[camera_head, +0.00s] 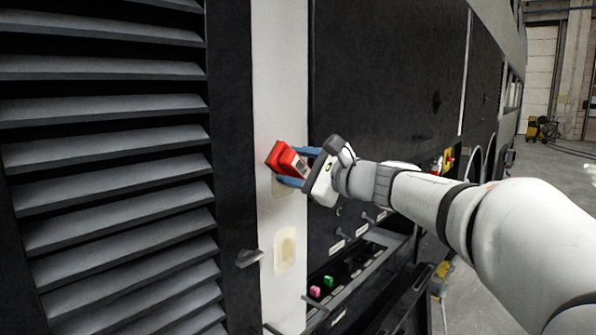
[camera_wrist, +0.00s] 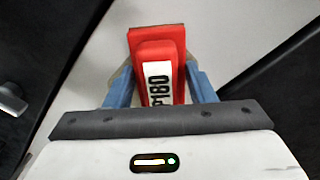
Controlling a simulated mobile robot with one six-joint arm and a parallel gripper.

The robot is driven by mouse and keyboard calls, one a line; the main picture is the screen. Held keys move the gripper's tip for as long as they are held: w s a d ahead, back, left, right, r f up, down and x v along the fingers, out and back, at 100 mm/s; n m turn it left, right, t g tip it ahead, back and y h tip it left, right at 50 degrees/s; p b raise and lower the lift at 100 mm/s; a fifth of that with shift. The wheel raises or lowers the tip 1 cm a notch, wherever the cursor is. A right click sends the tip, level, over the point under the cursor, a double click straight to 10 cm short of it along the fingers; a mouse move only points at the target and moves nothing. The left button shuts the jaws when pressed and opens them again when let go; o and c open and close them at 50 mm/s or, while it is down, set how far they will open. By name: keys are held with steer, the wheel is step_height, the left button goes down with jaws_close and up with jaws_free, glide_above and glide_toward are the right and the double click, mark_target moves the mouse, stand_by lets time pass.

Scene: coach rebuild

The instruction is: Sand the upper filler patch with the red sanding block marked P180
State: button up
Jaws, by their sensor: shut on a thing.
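The red sanding block (camera_head: 283,158) is held between the blue fingers of my gripper (camera_head: 292,167), in front of the white vertical panel strip (camera_head: 283,80). In the wrist view the block (camera_wrist: 156,45) shows a white label reading P180, and my gripper (camera_wrist: 160,90) is shut on its sides. The upper filler patch (camera_head: 279,188) is a beige area mostly hidden behind the block and fingers. The block is at or very near the patch; I cannot tell whether it touches. A lower filler patch (camera_head: 285,249) shows plainly below on the same strip.
A dark louvred grille (camera_head: 110,150) lies left of the strip. A handle (camera_head: 249,258) sticks out beside the lower patch. Dark coach panels (camera_head: 390,80) run along the right.

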mark_target(283, 198)
steer(key=shift+r+p, duration=1.05)
steer(key=shift+r, duration=0.9)
steer(key=shift+f, duration=0.1)
steer(key=shift+b, duration=0.35)
step_height(283, 198, down, 11)
steer(key=b, duration=1.1)
steer(key=shift+f+b, duration=0.1)
steer(key=shift+b, duration=0.25)
steer(key=shift+b+v, duration=0.6)
steer(key=shift+v, duration=2.4)
steer(key=shift+b+v, duration=0.3)
steer(key=shift+v, duration=1.2)
